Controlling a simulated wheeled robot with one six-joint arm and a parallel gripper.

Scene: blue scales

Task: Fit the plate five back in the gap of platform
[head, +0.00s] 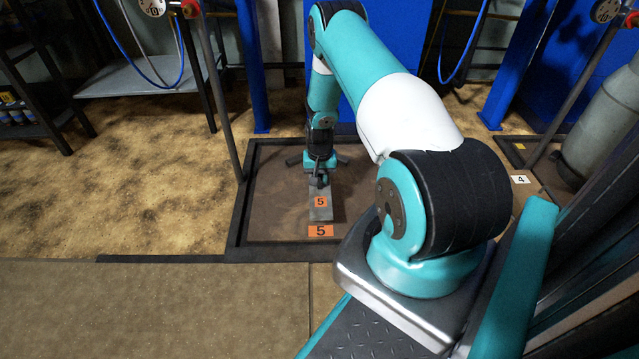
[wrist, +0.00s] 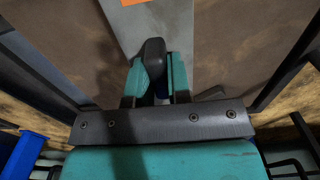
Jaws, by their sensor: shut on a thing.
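Plate five (head: 321,213) is a narrow grey plate with an orange "5" label, over the brown platform (head: 272,205) in its dark frame. The plate also shows in the wrist view (wrist: 165,22), where it runs up and away from my gripper. My gripper (head: 320,178) is over the far end of the plate. In the wrist view its teal fingers (wrist: 156,80) are shut around a dark upright handle (wrist: 154,58) on the plate. The gap is not clearly seen, and I cannot tell whether the plate is raised or flush.
A second orange "5" label (head: 320,231) is on the platform's front edge. A thin post (head: 222,100) stands at its left corner, and blue columns (head: 252,70) stand behind. A platform marked 4 (head: 520,179) lies to the right. The brown floor (head: 130,180) at left is clear.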

